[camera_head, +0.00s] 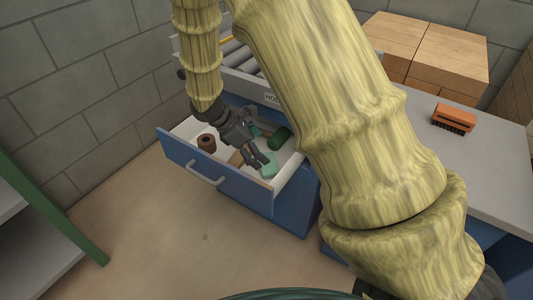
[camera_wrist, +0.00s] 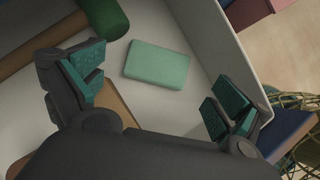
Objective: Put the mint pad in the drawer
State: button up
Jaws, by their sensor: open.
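The mint pad (camera_wrist: 157,64) lies on the white floor of the open drawer, near the side wall. It also shows in the head view (camera_head: 268,168), partly hidden by my fingers. The drawer (camera_head: 240,190) is pulled out, with a blue front and a grey handle. My gripper (camera_wrist: 157,92) is open, with its teal-padded fingers spread wide and nothing between them. In the head view my gripper (camera_head: 262,158) is down at the drawer, right beside or above the pad; I cannot tell the exact height.
The drawer also holds a brown roll (camera_head: 206,143), a green-headed mallet (camera_wrist: 104,17) and a tan flat piece (camera_wrist: 115,103). A grey worktop (camera_head: 480,165) carries an orange brush (camera_head: 454,117) and wooden boxes (camera_head: 450,58). A green-edged shelf (camera_head: 50,205) stands at left.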

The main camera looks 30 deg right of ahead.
jog(key=shift+p+v, duration=0.45)
jog(key=shift+v, duration=1.75)
